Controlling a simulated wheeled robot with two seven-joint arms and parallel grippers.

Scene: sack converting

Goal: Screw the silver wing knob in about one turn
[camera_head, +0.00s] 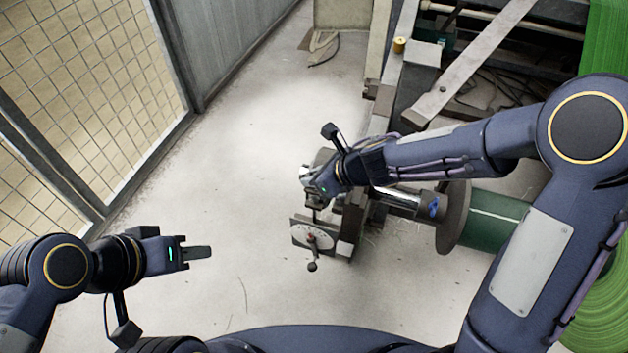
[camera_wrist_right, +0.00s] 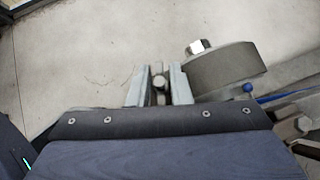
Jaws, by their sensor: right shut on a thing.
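The silver wing knob (camera_wrist_right: 159,83) is between the two fingers of my right gripper (camera_wrist_right: 159,92) in the right wrist view; only its end shows, and its wings cannot be made out. In the head view my right gripper (camera_head: 308,183) reaches in from the right to the end of the machine's shaft bracket, and it hides the knob there. The right gripper is shut on the knob. My left gripper (camera_head: 196,252) is at the lower left, over bare floor and well apart from the machine; I cannot tell whether its fingers are parted.
A pale dial plate (camera_head: 313,237) with a small dark crank (camera_head: 312,266) is just below the right gripper. A green roll (camera_head: 495,222) on a shaft lies to the right. In the wrist view a grey round block (camera_wrist_right: 228,70) is close beside the fingers. A mesh fence (camera_head: 95,90) stands left.

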